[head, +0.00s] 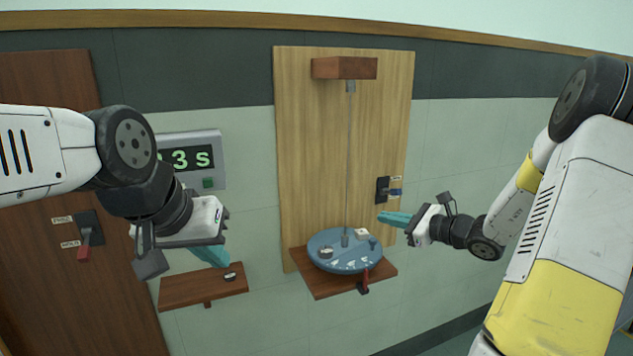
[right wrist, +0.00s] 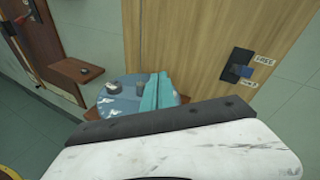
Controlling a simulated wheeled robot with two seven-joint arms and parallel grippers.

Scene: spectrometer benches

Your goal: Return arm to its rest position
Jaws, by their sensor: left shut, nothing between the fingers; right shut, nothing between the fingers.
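My left gripper (head: 211,254) has teal fingers, held together and empty, in front of the small wall shelf. My right gripper (head: 394,218) has its teal fingers shut and empty, pointing left, to the right of the hanging rod and above the blue disc. In the right wrist view my right gripper's teal fingers (right wrist: 158,92) overlap the blue disc (right wrist: 115,88); I cannot tell the gap between them there. The round blue disc (head: 322,256) hangs on a thin rod (head: 349,150) with small weights on top.
A timer (head: 192,157), a small shelf (head: 190,291) and a red-handled lever (head: 84,245) are at the left.

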